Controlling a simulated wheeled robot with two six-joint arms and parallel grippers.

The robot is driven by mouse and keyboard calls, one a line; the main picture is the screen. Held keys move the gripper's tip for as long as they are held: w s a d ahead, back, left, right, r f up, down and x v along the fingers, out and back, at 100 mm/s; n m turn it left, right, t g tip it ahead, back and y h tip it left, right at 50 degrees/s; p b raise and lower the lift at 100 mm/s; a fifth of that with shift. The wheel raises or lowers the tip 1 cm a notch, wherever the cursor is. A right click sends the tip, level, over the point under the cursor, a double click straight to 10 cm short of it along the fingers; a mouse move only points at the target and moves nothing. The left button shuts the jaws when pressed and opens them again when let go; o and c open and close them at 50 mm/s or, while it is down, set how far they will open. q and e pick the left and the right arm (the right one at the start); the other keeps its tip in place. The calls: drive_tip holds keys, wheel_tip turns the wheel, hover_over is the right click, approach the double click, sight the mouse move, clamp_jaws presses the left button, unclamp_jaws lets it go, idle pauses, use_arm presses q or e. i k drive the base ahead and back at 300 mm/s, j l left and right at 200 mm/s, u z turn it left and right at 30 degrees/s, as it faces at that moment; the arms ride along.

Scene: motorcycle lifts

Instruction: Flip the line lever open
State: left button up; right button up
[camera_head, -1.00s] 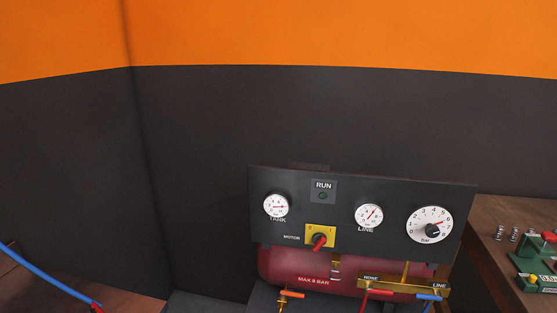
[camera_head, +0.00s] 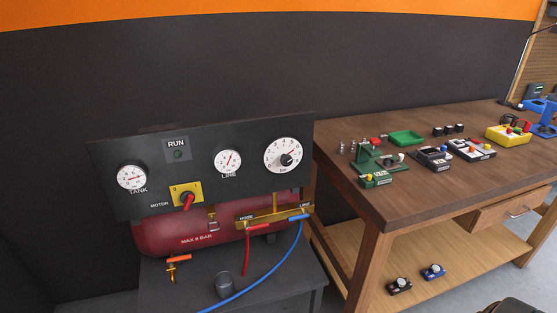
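The line lever (camera_head: 299,217) is a small blue handle below the LINE label, at the right end of a brass manifold (camera_head: 272,216). It lies roughly level, across the top of the blue hose. A red lever (camera_head: 258,227) sits to its left on the same manifold. The manifold is at the right front of a dark red tank (camera_head: 165,238) marked MAX 8 BAR. Above it is a black panel (camera_head: 210,150) with dials marked TANK (camera_head: 131,177) and LINE (camera_head: 228,161). Neither gripper shows in this view.
A blue hose (camera_head: 270,277) runs down and left from the line valve, and a red hose (camera_head: 246,258) hangs beside it. An orange-handled valve (camera_head: 178,258) is at lower left. A wooden workbench (camera_head: 450,190) with several small devices stands close on the right.

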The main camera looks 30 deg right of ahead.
sight(305, 214)
drive_tip(key=i+l+z, duration=0.25)
drive_tip(key=l+z, duration=0.25)
drive_tip(key=i+l+z, duration=0.2)
drive_tip(key=i+z, duration=0.25)
drive_tip(key=k, duration=0.15)
